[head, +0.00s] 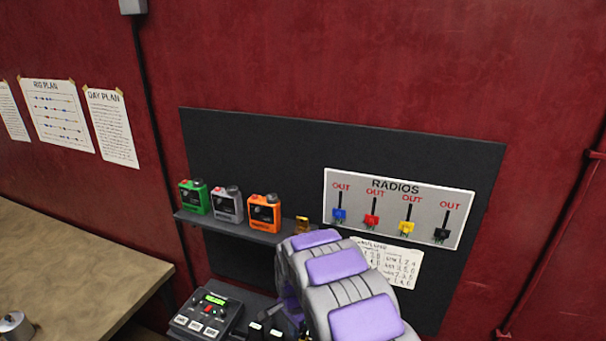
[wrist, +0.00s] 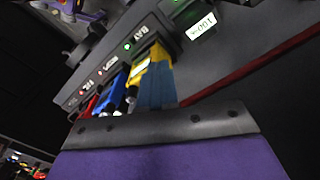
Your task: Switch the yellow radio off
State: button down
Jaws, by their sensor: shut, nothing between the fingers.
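The yellow radio (wrist: 143,75) stands in a row in the wrist view, beside a blue radio (wrist: 112,95) and a red radio (wrist: 89,108). A blue-grey face shows along its right side. A green light shows on the dark rack behind it; its knob and switch position are too small to tell. My gripper (wrist: 165,125) fills the bottom of the wrist view, shut and empty, just in front of the yellow radio. I cannot tell whether they touch. In the head view my arm hides the gripper and the yellow radio.
A dark rack (wrist: 108,60) with small lights runs behind the radios. In the head view, a RADIOS board (head: 340,178) holds blue, red, yellow and black tags. Green, grey and orange canisters stand on a shelf (head: 240,229). A control box (head: 206,315) and wooden table (head: 75,265) are left.

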jog(key=shift+f, duration=0.65)
jog(key=shift+w+d, duration=0.1)
jog(key=shift+d, duration=0.15)
jog(key=shift+s+d+b, duration=0.45)
jog(key=shift+s, duration=0.05)
dwell(0.6)
notch_tip(320, 180, up, 6)
jog(key=p, duration=0.1)
jog(key=shift+s+a, duration=0.3)
jog(key=shift+s, duration=0.05)
dwell(0.5)
